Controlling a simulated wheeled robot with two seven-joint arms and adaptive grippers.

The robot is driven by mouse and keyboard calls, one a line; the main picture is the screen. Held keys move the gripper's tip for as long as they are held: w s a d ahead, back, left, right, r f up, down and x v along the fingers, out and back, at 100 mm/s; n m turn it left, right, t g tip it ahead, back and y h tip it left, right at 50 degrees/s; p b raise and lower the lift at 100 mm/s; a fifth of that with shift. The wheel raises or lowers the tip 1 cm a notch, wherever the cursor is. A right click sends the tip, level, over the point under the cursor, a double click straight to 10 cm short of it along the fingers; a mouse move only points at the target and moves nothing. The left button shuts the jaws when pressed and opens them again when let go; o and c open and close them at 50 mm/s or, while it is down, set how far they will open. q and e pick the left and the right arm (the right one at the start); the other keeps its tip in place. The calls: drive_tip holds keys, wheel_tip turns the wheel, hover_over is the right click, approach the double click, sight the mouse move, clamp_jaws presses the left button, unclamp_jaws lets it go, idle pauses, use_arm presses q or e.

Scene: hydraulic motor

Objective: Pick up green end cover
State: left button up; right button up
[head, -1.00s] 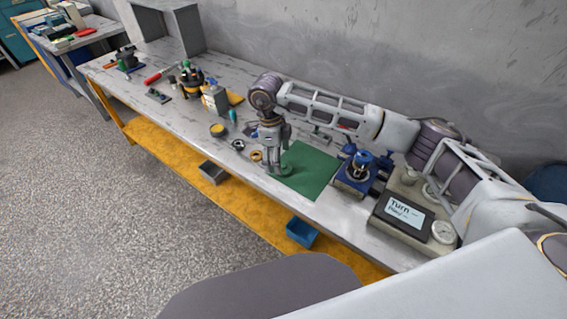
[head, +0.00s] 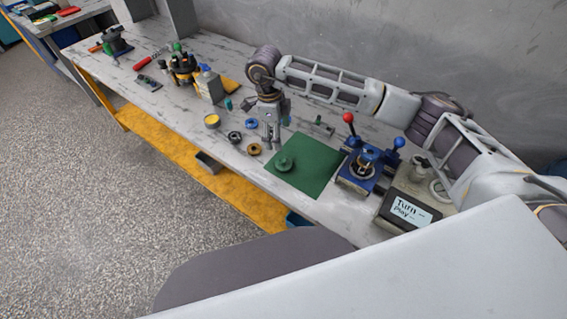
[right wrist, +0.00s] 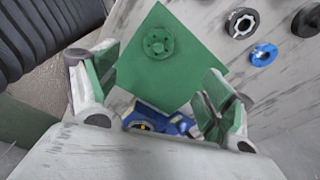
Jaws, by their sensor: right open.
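The green end cover (head: 285,164) is a round disc lying on the green mat (head: 315,167) near its left side. In the right wrist view the cover (right wrist: 157,43) shows small holes and lies flat on the mat (right wrist: 172,78), beyond my fingertips. My right gripper (head: 271,140) hangs above the bench just left of and behind the cover, apart from it. In the right wrist view the gripper (right wrist: 156,88) has its two green-padded fingers wide apart with nothing between them. My left gripper is in neither view.
A blue fixture (head: 361,168) with red- and blue-knobbed levers stands right of the mat, beside a grey box with a screen (head: 408,211). Left of the mat lie a gold ring (head: 254,149), a dark ring (head: 235,137) and a blue ring (head: 251,123).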

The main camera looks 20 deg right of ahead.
hover_over(283, 161)
drive_tip(key=f, duration=0.5)
drive_tip(key=w+f+p, duration=0.1)
drive_tip(key=f, duration=0.1)
drive_tip(key=shift+a+f, duration=0.25)
drive_tip(key=shift+f, duration=0.55)
drive_tip(key=shift+s, duration=0.1)
drive_tip(key=shift+s+d+f, duration=0.15)
drive_tip(key=shift+f, duration=0.45)
wheel_tip(283, 161, down, 3)
drive_tip(key=shift+s+d+r+p, duration=0.15)
drive_tip(key=shift+p, duration=0.4)
drive_tip(key=shift+d+f, duration=0.1)
drive_tip(key=shift+f, duration=0.5)
drive_tip(key=shift+c, duration=0.2)
drive_tip(key=c, duration=1.2)
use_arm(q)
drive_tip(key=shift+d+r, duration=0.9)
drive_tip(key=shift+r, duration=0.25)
use_arm(e)
drive_tip(key=shift+c, duration=0.5)
